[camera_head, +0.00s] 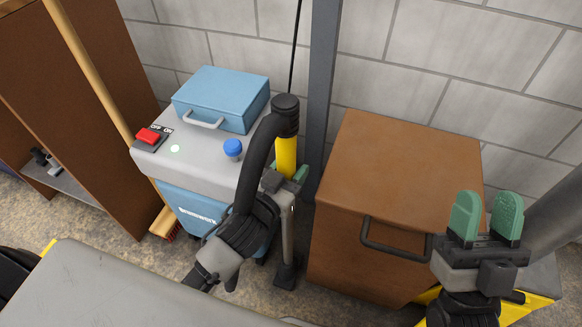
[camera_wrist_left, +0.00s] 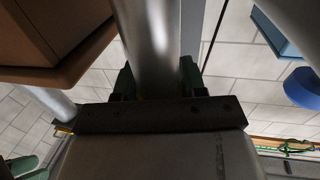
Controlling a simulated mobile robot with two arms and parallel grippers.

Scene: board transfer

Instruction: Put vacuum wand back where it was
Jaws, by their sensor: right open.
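The vacuum wand (camera_head: 286,155) stands upright beside the vacuum, with a black curved top, a yellow section, a metal tube and a floor head low down. A black hose (camera_head: 257,150) curves from its top. My left gripper (camera_head: 287,180) is at the wand, its green fingers on either side. In the left wrist view the silver tube (camera_wrist_left: 150,35) runs between the fingers of my left gripper (camera_wrist_left: 157,80), which looks shut on it. The blue and grey vacuum (camera_head: 190,180) stands left of the wand. My right gripper (camera_head: 487,217) is open and empty at the right.
A blue case (camera_head: 222,97) lies on the vacuum, near a red switch (camera_head: 148,137) and a blue knob (camera_head: 232,149). A brown cabinet (camera_head: 390,165) with a black handle stands right of the wand. A broom (camera_head: 90,70) leans at the left. A grey post (camera_head: 320,90) stands behind the wand.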

